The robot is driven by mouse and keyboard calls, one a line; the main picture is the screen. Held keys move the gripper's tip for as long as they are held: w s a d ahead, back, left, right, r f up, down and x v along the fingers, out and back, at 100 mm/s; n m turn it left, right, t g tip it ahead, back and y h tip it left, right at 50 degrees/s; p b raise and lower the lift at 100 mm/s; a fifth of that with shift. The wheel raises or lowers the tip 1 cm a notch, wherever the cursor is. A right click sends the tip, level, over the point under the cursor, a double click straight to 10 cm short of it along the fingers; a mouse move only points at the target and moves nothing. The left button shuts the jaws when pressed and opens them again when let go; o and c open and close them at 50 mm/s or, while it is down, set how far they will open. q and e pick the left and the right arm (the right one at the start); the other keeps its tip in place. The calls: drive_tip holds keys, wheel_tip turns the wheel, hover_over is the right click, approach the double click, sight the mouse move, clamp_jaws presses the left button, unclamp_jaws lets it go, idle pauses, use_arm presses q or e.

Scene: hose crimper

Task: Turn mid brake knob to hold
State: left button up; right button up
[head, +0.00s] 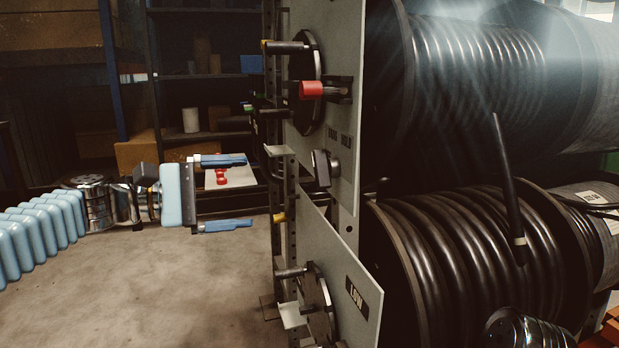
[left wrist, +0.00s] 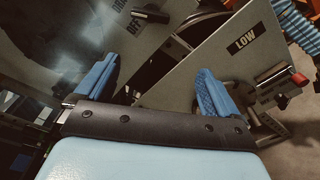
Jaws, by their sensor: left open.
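The middle brake knob (head: 322,168) is a dark lever-like knob on the grey panel, below the words DRAG and HOLD in the head view. In the left wrist view a dark knob (left wrist: 152,14) shows near the top, beside the word OFF; where it points is hard to tell. My left gripper (head: 248,191) has two blue fingers spread wide apart. It is empty and left of the panel in the head view, apart from the knob. The left wrist view shows the open fingers (left wrist: 155,80) with the panels beyond them. My right gripper is not in view.
A handwheel and red handle (head: 312,90) sit above the knob. The lower panel with the LOW label (head: 357,298) has another wheel (head: 317,300). Large hose reels (head: 460,250) fill the right. Shelves (head: 205,80) stand behind, and open floor (head: 170,290) lies left.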

sight(315, 170)
use_arm(q)
drive_tip(key=shift+m+h, duration=0.3)
drive_tip(key=shift+h, duration=0.1)
drive_tip(key=r+x, duration=0.1)
drive_tip(key=x, duration=0.3)
drive_tip(key=s+p+x, duration=0.1)
drive_tip(key=x, duration=0.3)
drive_tip(key=r+x, duration=0.1)
drive_tip(key=x, duration=0.4)
drive_tip(key=shift+s+d+r, duration=0.15)
drive_tip(key=shift+d+r, duration=0.1)
drive_tip(key=shift+r, duration=0.1)
drive_tip(key=shift+c, duration=0.3)
drive_tip(key=c, duration=1)
drive_tip(key=shift+f, duration=0.1)
